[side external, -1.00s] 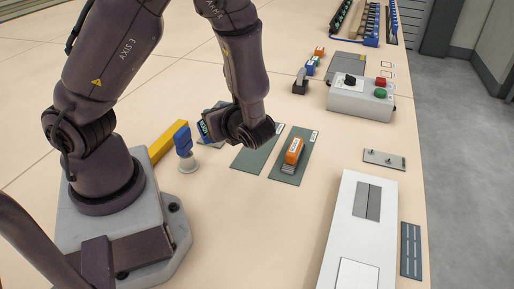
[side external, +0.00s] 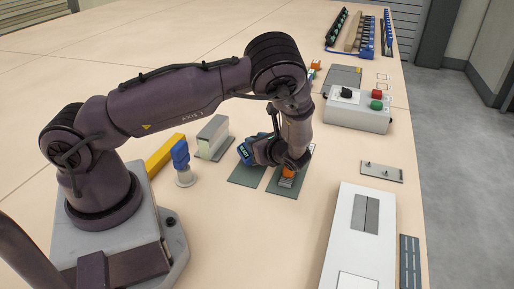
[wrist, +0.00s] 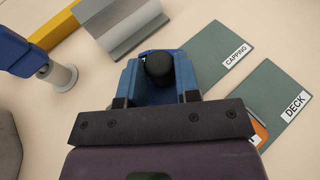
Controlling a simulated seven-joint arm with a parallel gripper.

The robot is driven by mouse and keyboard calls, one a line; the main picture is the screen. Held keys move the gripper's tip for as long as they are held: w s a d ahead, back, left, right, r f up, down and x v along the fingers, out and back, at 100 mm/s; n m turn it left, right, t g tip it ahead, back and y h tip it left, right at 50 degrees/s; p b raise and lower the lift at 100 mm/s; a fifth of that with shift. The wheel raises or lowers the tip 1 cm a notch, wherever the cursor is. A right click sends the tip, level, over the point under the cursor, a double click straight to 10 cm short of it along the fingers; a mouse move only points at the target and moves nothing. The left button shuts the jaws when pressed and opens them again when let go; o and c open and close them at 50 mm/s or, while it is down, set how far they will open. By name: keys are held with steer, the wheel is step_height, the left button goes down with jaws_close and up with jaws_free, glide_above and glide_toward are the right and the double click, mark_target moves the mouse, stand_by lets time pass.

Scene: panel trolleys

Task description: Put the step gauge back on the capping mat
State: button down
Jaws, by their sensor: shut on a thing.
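My gripper (side external: 277,156) is shut on the step gauge (side external: 257,150), a blue body with a small green display. In the wrist view the gripper (wrist: 160,92) shows with the gauge's black round part (wrist: 159,69) between its jaws; the rest of the gauge is partly hidden. The capping mat (side external: 245,176) is a dark green sheet below the gauge in the side view. It also shows in the wrist view (wrist: 205,65), right of the gauge, with a CAPPING label. I cannot tell whether the gauge touches the mat.
The deck mat (wrist: 285,78) lies beside the capping mat, with an orange-topped tool (side external: 287,181) on it. A grey block (side external: 214,136) stands left of the capping mat. A blue-and-white tool (side external: 181,161) and yellow bar (side external: 165,153) are further left. A control box (side external: 356,112) stands behind.

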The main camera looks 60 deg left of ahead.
steer(key=shift+f, duration=0.95)
steer(key=shift+f, duration=0.1)
steer(key=c, duration=0.8)
jaws_free()
